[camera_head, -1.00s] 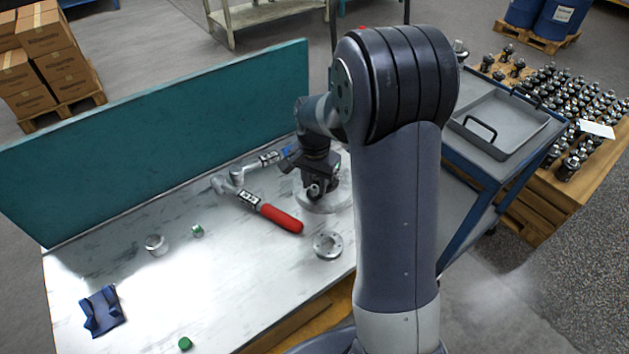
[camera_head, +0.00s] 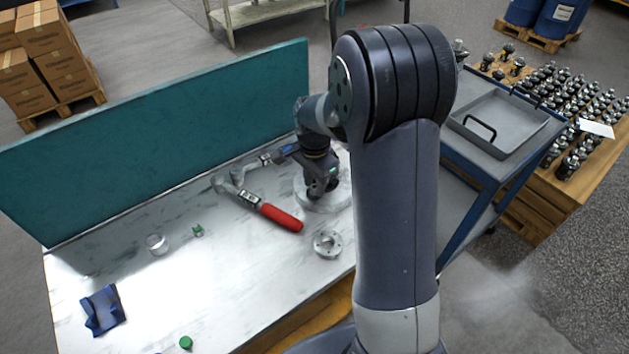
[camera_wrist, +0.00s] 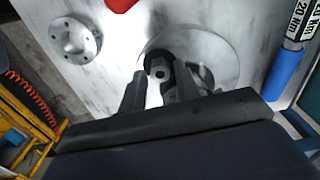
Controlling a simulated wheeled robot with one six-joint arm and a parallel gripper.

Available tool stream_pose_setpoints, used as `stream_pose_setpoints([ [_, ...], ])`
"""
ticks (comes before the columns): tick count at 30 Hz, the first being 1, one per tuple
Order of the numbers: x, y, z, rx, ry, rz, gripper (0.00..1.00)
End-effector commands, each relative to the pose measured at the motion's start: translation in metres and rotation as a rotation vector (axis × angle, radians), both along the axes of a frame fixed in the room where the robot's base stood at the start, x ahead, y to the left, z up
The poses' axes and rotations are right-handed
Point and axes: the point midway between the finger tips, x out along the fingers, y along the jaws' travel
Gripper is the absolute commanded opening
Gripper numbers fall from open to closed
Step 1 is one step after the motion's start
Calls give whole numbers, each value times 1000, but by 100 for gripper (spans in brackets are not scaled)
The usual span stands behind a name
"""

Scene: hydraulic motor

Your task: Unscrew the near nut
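A round silver plate (camera_wrist: 228,58) lies on the table, partly hidden by my gripper; it also shows in the head view (camera_head: 340,196). In the wrist view a small dark part (camera_wrist: 158,64) with a pale round centre stands over the plate, just beyond my fingertips. I cannot tell whether this is the near nut, and no nut shows clearly. My gripper (camera_wrist: 158,84) points down at the plate, its two dark fingers apart with a bright gap between them. In the head view my gripper (camera_head: 320,188) is low over the plate, and its fingers are too small to read.
A red-handled wrench (camera_head: 281,218) and a blue-handled torque wrench (camera_head: 265,160) lie left of the plate. A flanged ring (camera_head: 327,244) lies in front. A teal panel (camera_head: 170,140) closes the table's back. A clear ring, green caps and a blue block lie at left.

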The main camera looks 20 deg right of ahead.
Motion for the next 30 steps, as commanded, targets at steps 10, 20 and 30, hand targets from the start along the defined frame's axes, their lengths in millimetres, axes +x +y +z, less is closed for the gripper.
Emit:
stream_pose_setpoints([
  [10, 0, 0, 0, 0, 0, 1, 13],
  [20, 0, 0, 1, 0, 0, 80, 0],
  [30, 0, 0, 1, 1, -1, 441, 0],
])
